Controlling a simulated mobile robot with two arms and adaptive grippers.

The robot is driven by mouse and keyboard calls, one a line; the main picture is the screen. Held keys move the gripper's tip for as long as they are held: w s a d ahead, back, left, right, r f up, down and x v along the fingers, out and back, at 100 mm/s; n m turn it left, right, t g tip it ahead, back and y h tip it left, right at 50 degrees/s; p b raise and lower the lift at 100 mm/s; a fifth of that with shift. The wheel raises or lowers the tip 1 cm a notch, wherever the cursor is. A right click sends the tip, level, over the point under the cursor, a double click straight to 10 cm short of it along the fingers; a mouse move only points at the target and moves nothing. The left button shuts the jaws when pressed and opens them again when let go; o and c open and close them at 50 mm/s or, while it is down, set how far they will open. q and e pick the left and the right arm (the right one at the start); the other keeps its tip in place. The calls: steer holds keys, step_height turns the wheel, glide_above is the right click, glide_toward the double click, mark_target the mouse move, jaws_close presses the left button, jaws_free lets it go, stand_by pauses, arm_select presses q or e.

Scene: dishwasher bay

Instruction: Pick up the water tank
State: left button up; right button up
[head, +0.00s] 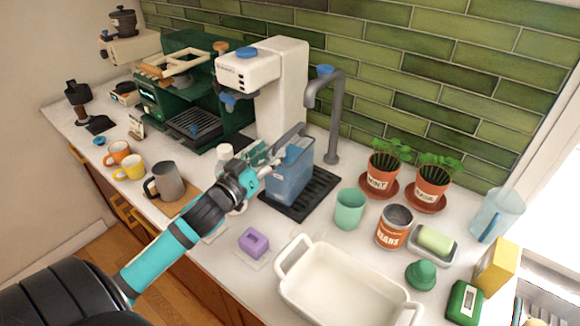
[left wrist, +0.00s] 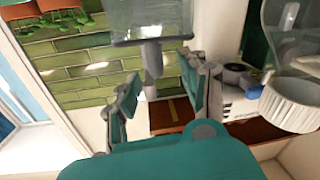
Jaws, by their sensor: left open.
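The water tank (head: 290,172) is a translucent blue box with a grey handle bar along its top. It stands upright on a black drip tray (head: 315,190) below a grey tap. My left gripper (head: 268,160) is at the tank's near left side, its fingers close to the handle. In the left wrist view the tank (left wrist: 150,20) fills the top centre, and a grey bar reaches down from it between the parted fingers of my left gripper (left wrist: 160,92). I cannot tell whether either finger touches it. My right gripper is not in view.
A white coffee machine (head: 285,85) stands behind the tank, and the grey tap (head: 333,115) rises at its right. A mint cup (head: 349,209), a beans can (head: 394,228) and a white basin (head: 345,285) stand to the right. A purple block (head: 253,242) lies in front.

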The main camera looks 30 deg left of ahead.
mark_target(279, 143)
arm_select(q)
steer(key=w, duration=0.3)
steer(key=shift+w+p, duration=0.35)
steer(key=shift+w, duration=0.25)
steer(key=shift+w+r+p, duration=0.25)
steer(key=shift+w+p, duration=0.1)
steer(key=w+p, duration=0.1)
steer(key=w, duration=0.2)
steer(key=shift+w+r+p, duration=0.1)
steer(key=shift+w+p, duration=0.2)
steer(key=shift+w+f, duration=0.2)
steer(key=shift+w, duration=0.2)
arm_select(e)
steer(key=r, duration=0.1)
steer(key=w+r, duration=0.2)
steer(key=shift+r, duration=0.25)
arm_select(q)
steer(key=shift+s, duration=0.1)
